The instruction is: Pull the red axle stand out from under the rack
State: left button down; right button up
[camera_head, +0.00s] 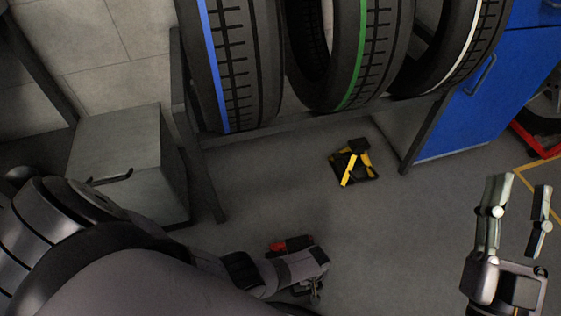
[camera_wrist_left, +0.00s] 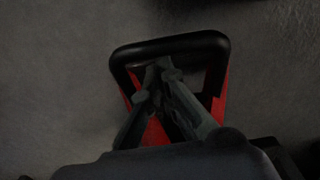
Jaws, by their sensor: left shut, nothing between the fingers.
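The red axle stand (camera_head: 291,244) is on the floor in front of the tyre rack, mostly hidden by my left arm in the head view. In the left wrist view its black top (camera_wrist_left: 170,45) forms a rounded frame, with red legs (camera_wrist_left: 219,103) below it. My left gripper (camera_head: 312,291) is low, beside the stand. In the left wrist view its fingers (camera_wrist_left: 163,68) are together, overlapping the opening under the black top; whether they touch the stand cannot be told. My right gripper (camera_head: 517,190) is open and empty at the right, away from the stand.
The rack (camera_head: 320,119) holds large tyres (camera_head: 235,60). A grey cabinet (camera_head: 120,160) is at the left and a blue cabinet (camera_head: 480,105) at the right.

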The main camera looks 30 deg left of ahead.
pick_arm(q)
jog(key=shift+d, duration=0.15)
dwell(0.4)
jog(key=shift+r, duration=0.15)
notch_tip(320, 180, up, 12)
dwell(0.7)
